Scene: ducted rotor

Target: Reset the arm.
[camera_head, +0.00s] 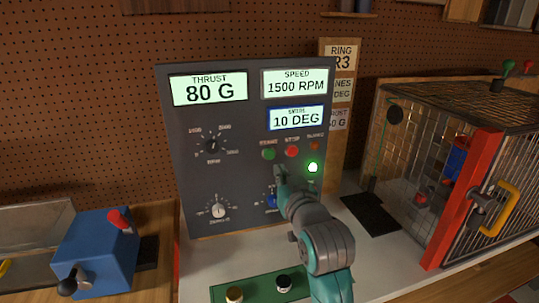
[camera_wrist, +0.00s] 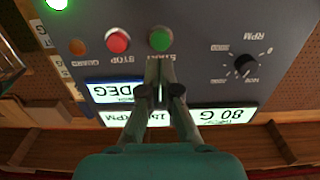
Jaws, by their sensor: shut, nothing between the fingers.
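My arm reaches up in front of a dark grey control panel (camera_head: 188,125). My gripper (camera_head: 281,172) is shut and empty, close to the panel face below the row of buttons. In the wrist view, which is upside down, my gripper (camera_wrist: 161,60) has its fingertips together beside the green START button (camera_wrist: 160,39); I cannot tell whether they touch the panel. The red STOP button (camera_wrist: 118,42) and an orange button (camera_wrist: 77,47) sit beside it. A green lamp (camera_head: 313,167) is lit. The displays read thrust 80 G, speed 1500 RPM and 10 DEG.
The panel has an RPM knob (camera_head: 211,146), a lower white knob (camera_head: 218,210) and a blue knob (camera_head: 271,202) partly behind my arm. A wire cage (camera_head: 480,108) with a red-edged door stands right. A blue vise-like block (camera_head: 95,255) stands left. A green tray (camera_head: 258,286) lies in front.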

